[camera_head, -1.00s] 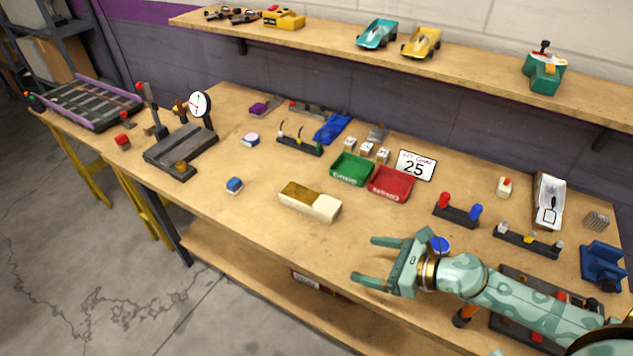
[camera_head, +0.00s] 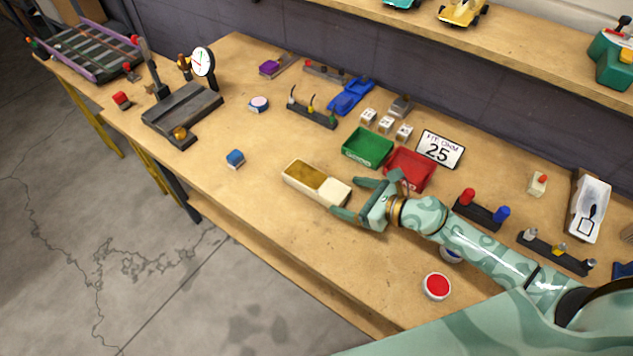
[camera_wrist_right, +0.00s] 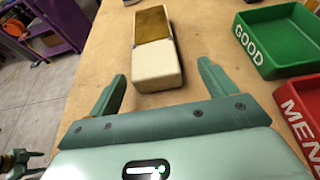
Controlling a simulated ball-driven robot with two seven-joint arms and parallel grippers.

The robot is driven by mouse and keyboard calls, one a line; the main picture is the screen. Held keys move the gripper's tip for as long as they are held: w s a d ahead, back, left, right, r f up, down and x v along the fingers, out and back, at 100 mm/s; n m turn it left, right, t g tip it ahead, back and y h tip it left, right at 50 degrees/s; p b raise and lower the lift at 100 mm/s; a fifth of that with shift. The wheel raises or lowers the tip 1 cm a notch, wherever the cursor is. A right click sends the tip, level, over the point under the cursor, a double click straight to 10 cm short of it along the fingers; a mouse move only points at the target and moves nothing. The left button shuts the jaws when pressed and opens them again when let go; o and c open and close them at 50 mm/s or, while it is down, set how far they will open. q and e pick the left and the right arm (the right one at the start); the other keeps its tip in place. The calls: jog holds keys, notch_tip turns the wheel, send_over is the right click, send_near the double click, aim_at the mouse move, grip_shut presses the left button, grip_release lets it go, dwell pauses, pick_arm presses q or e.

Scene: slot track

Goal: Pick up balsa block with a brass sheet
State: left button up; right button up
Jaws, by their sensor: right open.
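The balsa block (camera_head: 334,192) is a pale cream bar with a brass sheet (camera_head: 304,175) set on its far-left part. It lies flat on the workbench. In the right wrist view the block (camera_wrist_right: 157,72) points away from me, its plain end nearest and the brass sheet (camera_wrist_right: 152,24) farther off. My right gripper (camera_head: 347,197) is open. Its fingers are spread to either side of the block's plain near end, with gaps showing in the wrist view (camera_wrist_right: 161,76), and it holds nothing.
A green tray (camera_head: 367,148) and a red tray (camera_head: 410,168) stand just behind the block and gripper. The bench left of the block is mostly clear.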

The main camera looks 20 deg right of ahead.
aim_at(330, 191)
jog(key=x, duration=0.6)
jog(key=shift+a+r, duration=0.1)
jog(key=shift+a, duration=0.3)
jog(key=shift+s, duration=0.1)
jog(key=shift+c, duration=0.3)
jog(key=shift+r, duration=0.1)
jog(key=c, duration=1)
